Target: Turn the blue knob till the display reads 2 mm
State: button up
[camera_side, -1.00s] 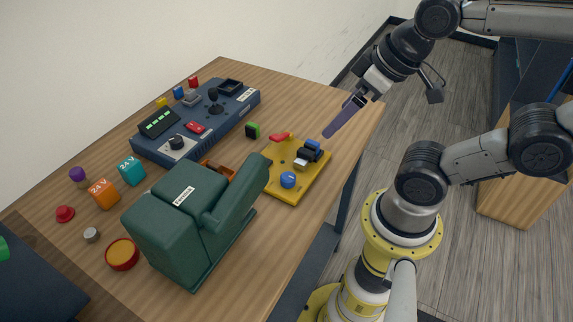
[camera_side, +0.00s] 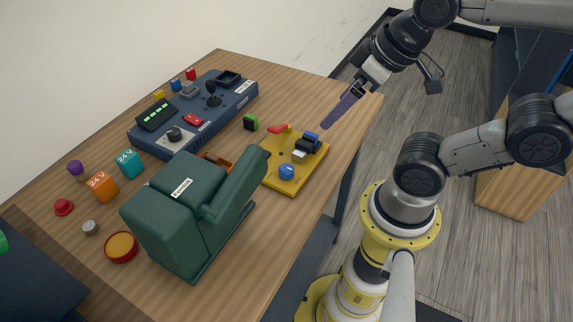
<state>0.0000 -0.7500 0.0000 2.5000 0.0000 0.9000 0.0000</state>
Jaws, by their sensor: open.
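The blue knob (camera_side: 287,172) sits on the near part of a yellow plate (camera_side: 283,187) at the right side of the table. Behind it on the same plate are a red lever (camera_side: 279,129) and a black-and-blue block with a white part (camera_side: 303,146). A display with green marks (camera_side: 157,115) is on the blue console; its reading is too small to tell. My gripper (camera_side: 327,124) is open and empty, pointing down-left above the table's right edge. It is up and right of the knob, apart from it. Its fingers show nearly edge-on.
A large green press-like device (camera_side: 185,215) stands left of the yellow plate. The blue console (camera_side: 215,124) lies at the back. A small black-and-green block (camera_side: 250,122) is between console and plate. Orange (camera_side: 101,185) and teal (camera_side: 130,163) blocks stand left.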

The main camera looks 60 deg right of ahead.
dwell(0.8)
jog(key=c, duration=0.4)
jog(key=n+g, duration=0.6)
jog(key=n, duration=0.5)
send_over(286, 168)
notch_tip(286, 168, down, 2)
jog(key=f, duration=0.1)
jog(key=shift+c, duration=0.2)
notch_tip(286, 168, down, 13)
jog(key=shift+r, duration=0.2)
grip_shut()
